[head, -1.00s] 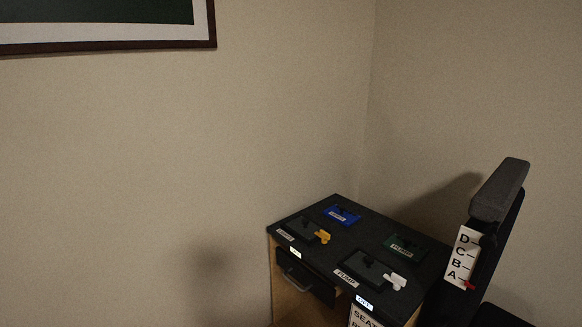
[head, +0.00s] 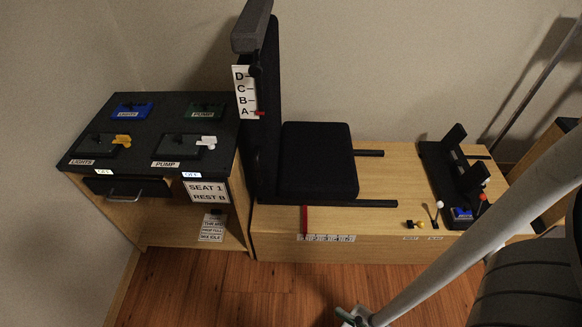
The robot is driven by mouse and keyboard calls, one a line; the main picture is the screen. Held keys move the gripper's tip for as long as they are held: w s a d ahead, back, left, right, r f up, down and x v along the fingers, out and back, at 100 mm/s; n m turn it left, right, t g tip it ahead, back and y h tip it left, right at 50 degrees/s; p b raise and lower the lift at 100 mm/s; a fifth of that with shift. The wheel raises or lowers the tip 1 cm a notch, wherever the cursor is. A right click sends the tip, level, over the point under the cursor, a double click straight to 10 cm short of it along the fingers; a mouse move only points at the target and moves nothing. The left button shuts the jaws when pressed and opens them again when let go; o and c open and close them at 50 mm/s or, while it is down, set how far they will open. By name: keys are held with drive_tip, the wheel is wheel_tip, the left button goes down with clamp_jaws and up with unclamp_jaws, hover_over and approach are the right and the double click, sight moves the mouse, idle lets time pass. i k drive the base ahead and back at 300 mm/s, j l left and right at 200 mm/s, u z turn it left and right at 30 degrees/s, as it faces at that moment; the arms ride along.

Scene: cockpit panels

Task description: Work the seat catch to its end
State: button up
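The seat (head: 318,160) has a black cushion on dark rails on a wooden plinth, with an upright black backrest (head: 267,110). A small upright red lever (head: 305,219) stands at the plinth's front edge, below the cushion. I cannot tell which part is the seat catch, as the labels there are too small to read. A red pointer (head: 260,113) is by A on the backrest's D-C-B-A scale.
The left cabinet (head: 150,135) carries yellow and white levers, blue and green plates, and a card (head: 207,192) reading SEAT 1, REST B. A dark pedal-like unit (head: 457,170) stands right of the seat. Wooden floor (head: 220,285) is clear in front.

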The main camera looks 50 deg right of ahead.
sight(420, 224)
drive_tip(key=k+z, duration=0.1)
drive_tip(key=z, duration=0.35)
drive_tip(key=k+j+z, duration=0.1)
drive_tip(key=z, duration=0.3)
drive_tip(key=k+z, duration=0.1)
drive_tip(key=z, duration=0.35)
drive_tip(key=k+z, duration=0.1)
drive_tip(key=z, duration=0.3)
drive_tip(key=k+l, duration=0.35)
drive_tip(key=k, duration=0.2)
drive_tip(key=i+u, duration=0.25)
drive_tip(key=i, duration=0.15)
drive_tip(key=i+l+u, duration=0.25)
drive_tip(key=i+j, duration=0.05)
drive_tip(key=i, duration=0.05)
